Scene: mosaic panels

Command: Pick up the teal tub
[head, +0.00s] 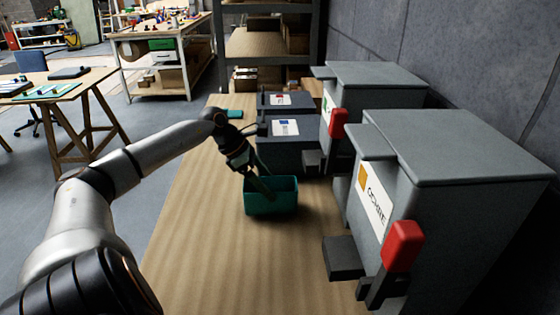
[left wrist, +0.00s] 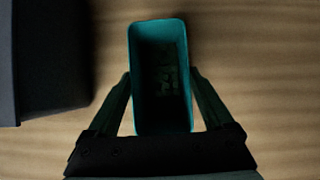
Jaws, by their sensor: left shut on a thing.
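The teal tub (head: 272,203) is a small open-topped rectangular box on the wooden bench, in front of the grey bins in the head view. My left gripper (head: 262,187) comes down on it from above. In the left wrist view the teal tub (left wrist: 160,70) lies between the two fingers of my left gripper (left wrist: 160,95), one along each long side, shut on it. Its inside is dark, with a faint pale patch at the bottom. I cannot tell whether its base touches the bench. My right gripper is not in view.
Large grey dispensers with red levers (head: 403,246) stand along the right of the bench (head: 205,255). Smaller dark bins (head: 285,127) stand behind the tub. A small teal item (head: 235,114) lies at the far end. The bench in front of the tub is clear.

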